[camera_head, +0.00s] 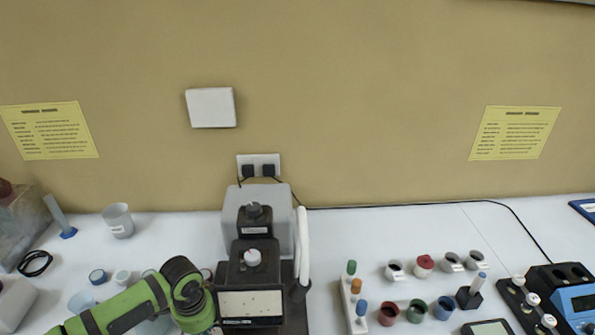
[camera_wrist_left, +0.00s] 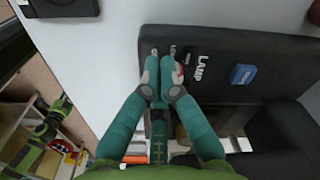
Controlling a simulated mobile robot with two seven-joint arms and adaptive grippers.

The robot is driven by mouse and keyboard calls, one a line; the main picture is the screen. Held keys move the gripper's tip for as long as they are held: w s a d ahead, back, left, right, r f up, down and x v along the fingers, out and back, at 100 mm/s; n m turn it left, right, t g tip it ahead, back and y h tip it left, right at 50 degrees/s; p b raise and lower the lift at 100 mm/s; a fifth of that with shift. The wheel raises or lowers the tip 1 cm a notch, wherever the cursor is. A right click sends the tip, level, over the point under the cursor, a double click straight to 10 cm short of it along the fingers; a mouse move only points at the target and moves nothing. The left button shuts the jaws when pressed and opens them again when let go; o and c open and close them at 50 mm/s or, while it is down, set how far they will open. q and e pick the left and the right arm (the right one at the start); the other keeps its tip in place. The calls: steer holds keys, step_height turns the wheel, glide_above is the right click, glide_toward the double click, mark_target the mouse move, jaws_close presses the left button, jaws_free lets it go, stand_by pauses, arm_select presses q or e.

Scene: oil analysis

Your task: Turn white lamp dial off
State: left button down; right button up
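In the left wrist view my left gripper (camera_wrist_left: 162,62) has its two teal fingers drawn close together over a dark panel, just left of the white LAMP lettering (camera_wrist_left: 200,69). A small white and red part (camera_wrist_left: 179,73), possibly the lamp dial, shows at the right side of the right fingertip. The fingers hide most of it, and I cannot tell whether they touch it. I see nothing clearly held between the tips. In the head view my green left arm reaches in from the lower left to the black instrument, and its fingertips are hidden.
A blue button (camera_wrist_left: 243,74) sits right of the lettering. Cups stand at left (camera_head: 118,221) and right (camera_head: 445,307). White bench shows between them.

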arm_select(q)
steer(key=shift+s+d+f, duration=0.25)
steer(key=shift+s+d, duration=0.05)
steer(key=shift+s, duration=0.15)
steer(key=shift+s+d+f, duration=0.25)
steer(key=shift+s, duration=0.15)
steer(key=shift+s+a, duration=0.2)
steer(key=shift+w+a+r, duration=0.1)
steer(key=shift+w+r, duration=0.05)
steer(key=shift+r, duration=1.45)
steer(key=shift+w+a+r, duration=0.1)
steer(key=shift+r, duration=1.5)
steer(key=shift+w, duration=0.1)
